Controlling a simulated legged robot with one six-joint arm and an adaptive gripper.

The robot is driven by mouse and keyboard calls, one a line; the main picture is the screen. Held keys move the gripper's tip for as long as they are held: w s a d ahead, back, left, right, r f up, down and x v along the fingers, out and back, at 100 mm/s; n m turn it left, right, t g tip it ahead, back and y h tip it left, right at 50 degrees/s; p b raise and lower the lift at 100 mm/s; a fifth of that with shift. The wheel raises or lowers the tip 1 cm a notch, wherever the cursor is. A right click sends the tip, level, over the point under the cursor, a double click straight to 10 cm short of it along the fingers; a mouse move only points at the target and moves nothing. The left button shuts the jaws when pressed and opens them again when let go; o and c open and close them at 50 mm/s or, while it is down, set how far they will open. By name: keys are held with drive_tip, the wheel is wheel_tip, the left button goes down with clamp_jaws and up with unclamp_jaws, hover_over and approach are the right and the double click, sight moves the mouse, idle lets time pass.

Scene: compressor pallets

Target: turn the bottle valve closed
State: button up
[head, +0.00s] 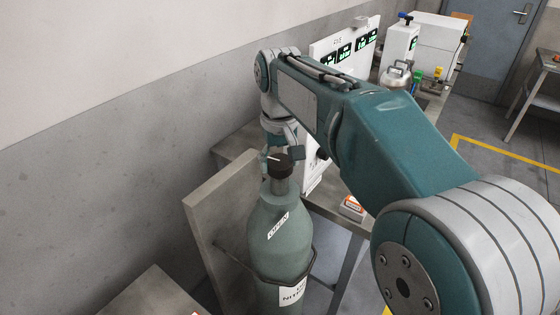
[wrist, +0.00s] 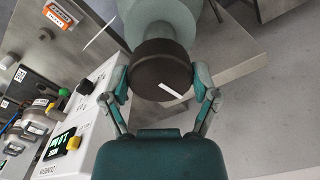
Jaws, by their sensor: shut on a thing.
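The green gas bottle (head: 279,230) stands upright in front of a grey board, with an "OPEN" label on its shoulder. Its black round valve knob (head: 279,164) sits on top with a white line mark. My gripper (wrist: 161,92) is shut on the knob, one finger on each side. In the head view, my gripper (head: 285,156) is at the knob, partly hidden by my own arm.
A grey support board (head: 212,220) stands behind the bottle, and a dark strap (head: 262,278) goes around it. A white panel with green displays (head: 345,50) stands behind my arm. An orange-and-white box (head: 352,209) lies on the bench to the right. A wall runs along the left.

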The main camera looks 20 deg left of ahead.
drive_tip(key=shift+f+m, duration=0.1)
drive_tip(key=shift+m, duration=1)
drive_tip(key=o, duration=0.9)
drive_tip(key=shift+o, duration=0.4)
drive_tip(key=shift+w+a, duration=0.1)
drive_tip(key=shift+a, duration=0.05)
